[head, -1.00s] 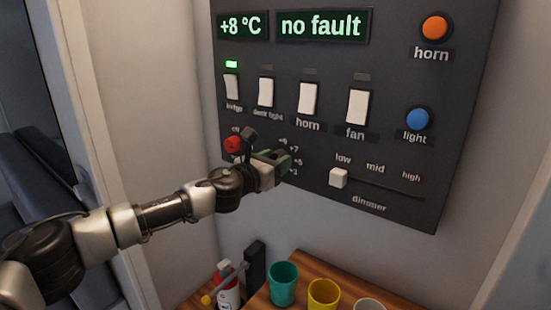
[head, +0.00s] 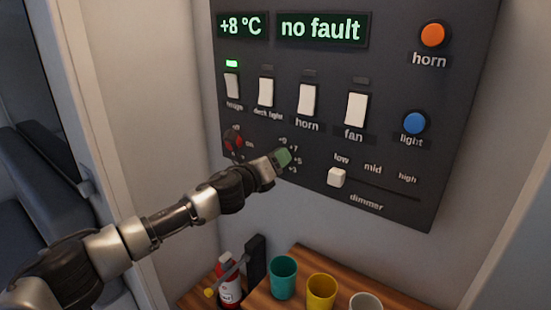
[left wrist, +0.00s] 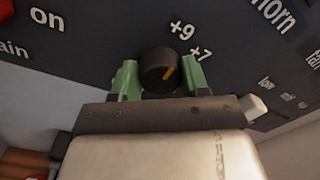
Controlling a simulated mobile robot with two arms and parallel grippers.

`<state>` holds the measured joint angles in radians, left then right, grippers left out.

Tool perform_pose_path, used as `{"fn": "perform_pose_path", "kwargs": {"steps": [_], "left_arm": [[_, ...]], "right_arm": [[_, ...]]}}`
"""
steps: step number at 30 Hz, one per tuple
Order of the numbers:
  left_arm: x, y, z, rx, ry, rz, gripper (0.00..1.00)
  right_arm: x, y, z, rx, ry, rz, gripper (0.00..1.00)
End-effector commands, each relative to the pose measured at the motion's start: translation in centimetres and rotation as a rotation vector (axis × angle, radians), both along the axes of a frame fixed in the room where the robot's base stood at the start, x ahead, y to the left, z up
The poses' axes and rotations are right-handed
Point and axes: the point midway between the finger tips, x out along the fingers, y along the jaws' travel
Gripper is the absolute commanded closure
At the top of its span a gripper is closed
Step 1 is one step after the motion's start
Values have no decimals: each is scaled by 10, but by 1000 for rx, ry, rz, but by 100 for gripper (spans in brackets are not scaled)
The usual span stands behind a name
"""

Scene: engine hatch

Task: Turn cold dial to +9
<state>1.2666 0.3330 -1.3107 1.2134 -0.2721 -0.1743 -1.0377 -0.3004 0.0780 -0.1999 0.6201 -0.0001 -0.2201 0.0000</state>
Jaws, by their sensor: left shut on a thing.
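The cold dial (left wrist: 154,62) is a round black knob with an orange mark, on the dark panel. In the left wrist view it sits between the two green fingers of my left gripper (left wrist: 159,78), which is shut on it. Its mark points up and right, between the printed +9 and +7. In the head view my left gripper (head: 282,158) covers the dial, and labels +9, +7, +5 and +3 show around it. The temperature display (head: 241,26) reads +8 °C. My right gripper is not in view.
A red knob (head: 232,141) is left of my gripper. Switches, such as the fan switch (head: 356,109), are above, and the dimmer slider (head: 337,177) is close at the lower right. Teal (head: 283,279) and yellow (head: 321,291) cups stand on the wooden surface below.

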Motion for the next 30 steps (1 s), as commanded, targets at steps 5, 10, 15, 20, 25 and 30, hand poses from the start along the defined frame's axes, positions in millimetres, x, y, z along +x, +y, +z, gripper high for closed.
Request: {"fn": "perform_pose_path", "kwargs": {"steps": [5,10,15,20,25,30], "left_arm": [[0,0,2,-16,7,1,78],[0,0,2,-17,8,1,78],[0,0,2,-17,8,1,44],[0,0,1,-14,8,0,29],[0,0,1,-12,7,1,29],[-4,6,0,-12,7,2,29]], "right_arm": [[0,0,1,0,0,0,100],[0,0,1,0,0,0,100],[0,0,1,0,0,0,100],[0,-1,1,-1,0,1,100],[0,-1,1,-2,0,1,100],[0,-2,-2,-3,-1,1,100]]}}
